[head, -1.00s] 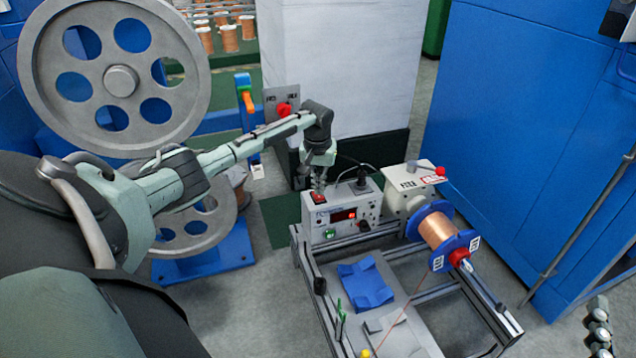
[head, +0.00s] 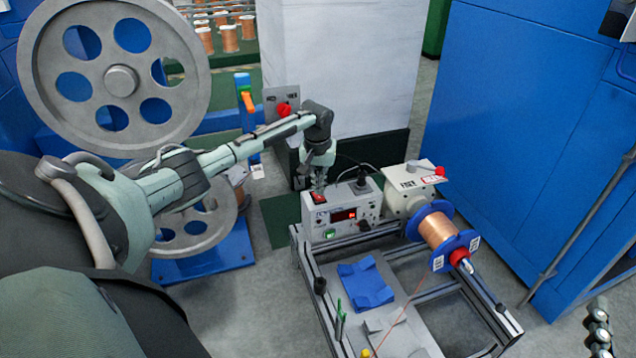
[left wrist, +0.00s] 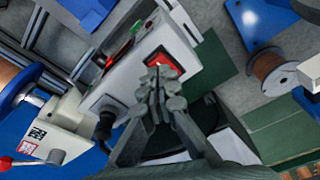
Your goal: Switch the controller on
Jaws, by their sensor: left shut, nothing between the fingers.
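The controller (head: 345,217) is a light grey box with a red lit display, a green button and a black knob, standing at the back of the aluminium frame. A red rocker switch (head: 318,197) sits on its top at the left; it also shows in the left wrist view (left wrist: 164,61). My left gripper (head: 319,187) is shut and empty, pointing down at the switch. In the left wrist view its fingertips (left wrist: 163,75) overlap the lower edge of the switch; I cannot tell whether they touch it.
A winding unit with a copper spool (head: 436,231) stands right of the controller. A blue holder (head: 366,284) lies on the frame's plate. A white block (head: 345,70) rises behind, and a blue cabinet (head: 540,130) bounds the right. A large grey pulley wheel (head: 190,60) is at left.

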